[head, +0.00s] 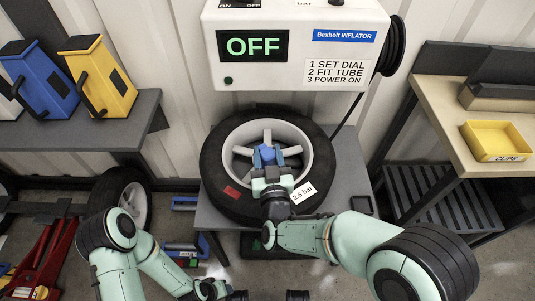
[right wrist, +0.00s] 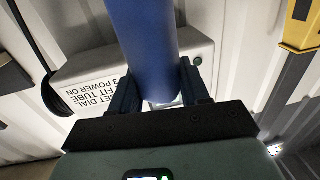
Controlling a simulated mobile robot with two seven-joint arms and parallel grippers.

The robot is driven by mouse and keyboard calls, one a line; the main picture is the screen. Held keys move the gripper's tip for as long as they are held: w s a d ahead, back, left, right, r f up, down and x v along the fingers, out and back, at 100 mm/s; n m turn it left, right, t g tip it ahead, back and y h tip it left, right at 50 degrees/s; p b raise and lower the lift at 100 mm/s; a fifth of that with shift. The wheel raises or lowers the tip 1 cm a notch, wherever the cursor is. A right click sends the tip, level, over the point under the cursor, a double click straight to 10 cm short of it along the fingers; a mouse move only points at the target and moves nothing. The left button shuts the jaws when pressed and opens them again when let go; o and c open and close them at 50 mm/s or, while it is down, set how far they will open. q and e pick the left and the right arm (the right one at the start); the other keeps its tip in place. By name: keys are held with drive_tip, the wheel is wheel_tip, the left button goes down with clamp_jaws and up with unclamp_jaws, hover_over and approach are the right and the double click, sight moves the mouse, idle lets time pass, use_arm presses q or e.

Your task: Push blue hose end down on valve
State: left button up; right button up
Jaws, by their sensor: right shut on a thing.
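A blue hose end (head: 267,153) is in my right gripper (head: 271,168), over the middle of a tyre (head: 215,165) that lies flat on a grey stand. In the right wrist view the blue hose end (right wrist: 148,50) is a thick blue cylinder between the two dark fingers of the right gripper (right wrist: 160,98). The valve is not visible, and I cannot tell whether the hose end touches it. My left arm is low at the bottom of the head view; its gripper (head: 212,291) is partly cut off and its jaws are unclear.
The white inflator (head: 295,75) reading OFF hangs above the tyre. A "2.6 bar" tag (head: 303,192) and a red patch (head: 231,192) are on the tyre. A yellow bin (head: 497,140) sits on the right bench. Yellow (head: 97,75) and blue (head: 38,80) cases stand on the left shelf.

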sight(268, 163)
drive_tip(key=shift+f+b, duration=1.3)
drive_tip(key=shift+f, duration=0.4)
drive_tip(key=shift+r, duration=0.1)
drive_tip(key=shift+r+p, duration=0.95)
drive_tip(key=shift+r, duration=0.2)
drive_tip(key=shift+r+p, duration=1.7)
drive_tip(key=shift+r, duration=0.7)
drive_tip(key=shift+f, duration=0.1)
